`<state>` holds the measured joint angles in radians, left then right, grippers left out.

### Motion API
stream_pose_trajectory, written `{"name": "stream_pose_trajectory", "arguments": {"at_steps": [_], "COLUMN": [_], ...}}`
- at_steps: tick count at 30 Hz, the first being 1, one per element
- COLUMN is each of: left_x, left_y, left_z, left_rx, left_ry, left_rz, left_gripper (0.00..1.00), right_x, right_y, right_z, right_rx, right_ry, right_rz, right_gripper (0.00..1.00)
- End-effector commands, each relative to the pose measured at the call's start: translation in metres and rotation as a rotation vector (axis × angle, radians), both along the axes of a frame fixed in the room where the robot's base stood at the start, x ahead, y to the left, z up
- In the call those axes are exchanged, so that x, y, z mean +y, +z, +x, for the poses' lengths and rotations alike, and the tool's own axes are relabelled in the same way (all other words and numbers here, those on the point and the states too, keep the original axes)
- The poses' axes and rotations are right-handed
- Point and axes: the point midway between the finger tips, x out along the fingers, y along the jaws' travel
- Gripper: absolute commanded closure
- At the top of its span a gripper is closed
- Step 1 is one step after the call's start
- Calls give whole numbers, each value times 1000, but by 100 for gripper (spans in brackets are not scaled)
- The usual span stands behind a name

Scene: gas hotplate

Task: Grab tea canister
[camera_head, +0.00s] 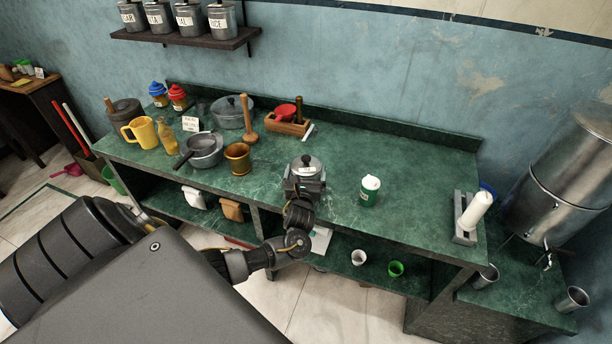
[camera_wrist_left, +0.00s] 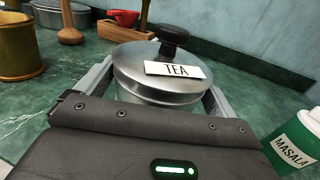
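The tea canister (camera_head: 306,165) is a grey metal can with a dark knob on its lid and a white TEA label. It stands near the front edge of the green counter (camera_head: 335,215). In the left wrist view the tea canister (camera_wrist_left: 160,72) fills the middle. My left gripper (camera_head: 305,186) is at the canister from the front, with one finger on each side of it. The frames do not show whether the fingers press on it or leave a small gap. The lower part of the can is hidden behind my gripper. My right gripper is not in view.
A white and green masala jar (camera_head: 370,190) stands to the right of the canister, and a brass mortar (camera_head: 238,158) to the left. A wooden box with a red scoop (camera_head: 285,113) stands behind.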

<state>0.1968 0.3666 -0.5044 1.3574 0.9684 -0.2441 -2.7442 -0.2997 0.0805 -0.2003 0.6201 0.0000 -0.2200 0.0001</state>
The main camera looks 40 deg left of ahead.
Motion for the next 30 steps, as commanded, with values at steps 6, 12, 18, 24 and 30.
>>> {"name": "stream_pose_trajectory", "arguments": {"at_steps": [6,12,18,24,30], "left_x": [0,0,0,0,-10], "left_y": [0,1,3,24,67], "left_z": [0,0,0,0,-27], "left_rx": [0,-1,-3,-7,-5], "left_ry": [0,0,0,-1,-3], "left_rz": [0,0,-1,0,-2], "left_gripper": [35,46,46,46,46], "right_x": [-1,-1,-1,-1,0], "right_y": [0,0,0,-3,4], "right_z": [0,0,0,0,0], "right_rx": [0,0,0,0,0], "right_ry": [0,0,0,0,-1], "right_rz": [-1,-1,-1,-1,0], "right_gripper": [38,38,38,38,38]}}
